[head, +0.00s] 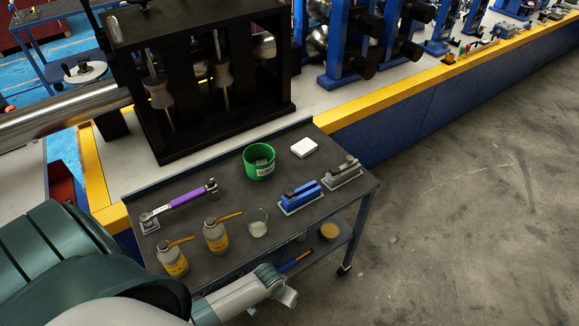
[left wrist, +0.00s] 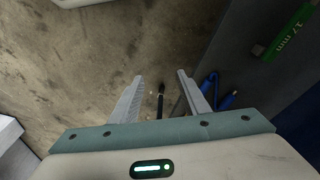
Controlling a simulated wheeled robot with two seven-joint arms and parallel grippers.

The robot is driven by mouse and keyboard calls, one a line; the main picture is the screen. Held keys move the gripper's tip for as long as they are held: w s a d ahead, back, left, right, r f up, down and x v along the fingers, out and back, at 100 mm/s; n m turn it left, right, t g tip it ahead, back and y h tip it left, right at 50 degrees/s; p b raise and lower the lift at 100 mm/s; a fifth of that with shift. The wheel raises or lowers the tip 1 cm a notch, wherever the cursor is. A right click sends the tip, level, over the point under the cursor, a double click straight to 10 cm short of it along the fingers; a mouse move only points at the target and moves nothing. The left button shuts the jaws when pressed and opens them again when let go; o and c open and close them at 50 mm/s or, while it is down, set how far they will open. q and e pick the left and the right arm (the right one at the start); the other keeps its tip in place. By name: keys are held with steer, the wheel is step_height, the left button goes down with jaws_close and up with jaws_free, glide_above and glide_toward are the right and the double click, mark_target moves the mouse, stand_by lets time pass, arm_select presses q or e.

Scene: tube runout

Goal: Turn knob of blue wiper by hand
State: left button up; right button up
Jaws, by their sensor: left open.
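A blue device (head: 301,197) with a dark part on top, which looks like the blue wiper, stands near the right end of the dark cart top (head: 262,202). Its knob is too small to make out. In the left wrist view my left gripper (left wrist: 160,74) is open with nothing between its fingers. It points down over the concrete floor. The blue device does not show clearly in that view. In the head view my arm reaches along the cart's front edge, apart from the device. My right gripper is not in view.
The black roller frame (head: 205,80) stands behind. Floor at right is clear.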

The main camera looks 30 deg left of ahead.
mark_target(290, 191)
arm_select(q)
steer(key=w+d+r+p, duration=0.15)
steer(key=w+r, duration=0.25)
steer(key=r, duration=0.7)
steer(key=w+r+p, duration=0.3)
steer(key=w+r, duration=0.2)
steer(key=r, duration=0.7)
steer(key=w+a+r+n, duration=0.1)
steer(key=w+r, duration=0.1)
steer(key=w+a+r+n, duration=0.1)
steer(key=w+a+r, duration=0.1)
steer(key=w+a+r+n+g, duration=0.1)
steer(key=w+a+r, duration=0.1)
steer(key=r, duration=0.1)
steer(key=shift+w+a+r+p, duration=0.1)
steer(key=shift+w+a+p, duration=0.1)
steer(key=shift+w+p, duration=0.15)
steer(key=w+a+r+n+g, duration=0.1)
steer(key=w+a+r+n, duration=0.2)
steer(key=a+r, duration=0.4)
steer(key=shift+w+a+r+n+y+p, duration=0.3)
steer(key=shift+w+r+y+p, duration=0.1)
steer(key=shift+w+r, duration=0.25)
steer(key=shift+f, duration=0.25)
steer(key=shift+w+d+f, duration=0.1)
steer(key=shift+f, duration=3.75)
steer(key=shift+c, duration=0.7)
